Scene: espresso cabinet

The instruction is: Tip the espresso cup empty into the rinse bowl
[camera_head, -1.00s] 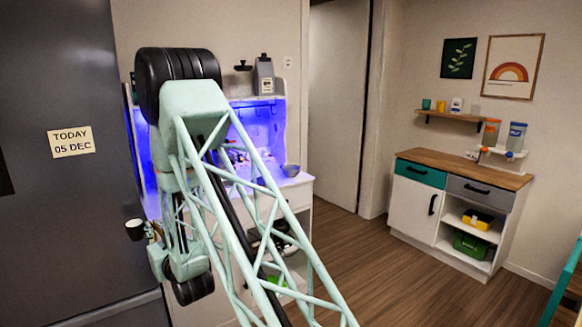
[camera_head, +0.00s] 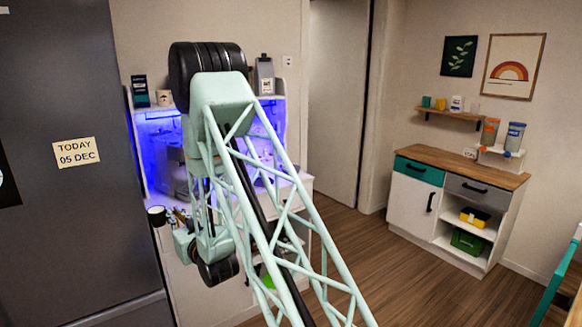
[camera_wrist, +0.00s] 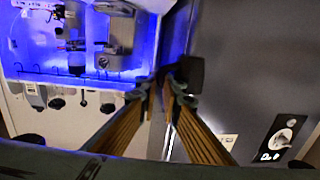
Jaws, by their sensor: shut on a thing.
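The espresso cup (camera_head: 156,215), pale outside with a dark opening, is at the tip of my gripper (camera_head: 173,217) in the head view, left of the cabinet front. My gripper is shut on it. In the wrist view the cup looks like a dark shape (camera_wrist: 191,72) at the fingertips of my gripper (camera_wrist: 166,86). Its contents cannot be made out. The rinse bowl does not show now; my arm covers the right part of the counter in the head view.
The blue-lit espresso cabinet (camera_head: 150,140) stands behind my arm. An espresso machine (camera_wrist: 117,30) shows in the wrist view, with hooks (camera_wrist: 70,75) along an edge. A dark grey panel (camera_head: 75,220) stands close left of the cup. Floor (camera_head: 385,275) at right is clear.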

